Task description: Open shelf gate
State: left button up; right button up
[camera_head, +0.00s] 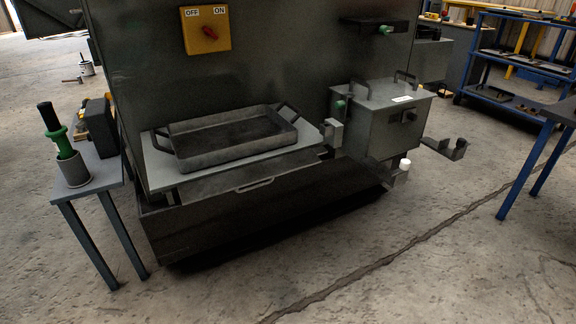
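A grey shelf (157,166) sticks out from the front of a dark metal cabinet (290,60). A grey rectangular tray (222,153) with two dark handles rests on the shelf. A small grey block (333,133) stands at the shelf's right end. Below the shelf is a dark panel with a thin bar handle (254,185). I cannot tell for certain which of these parts is the shelf gate. Neither of my grippers is in view.
A grey box (385,120) with handles and a knob sits right of the shelf. A yellow switch plate (206,30) with a red knob is above. A small table (92,178) at left holds a green-and-black tool (58,133) in a cup. The front floor is clear.

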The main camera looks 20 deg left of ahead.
aim_at(242, 179)
jog(key=u, duration=0.65)
jog(key=i, duration=1)
jog(key=u, duration=1)
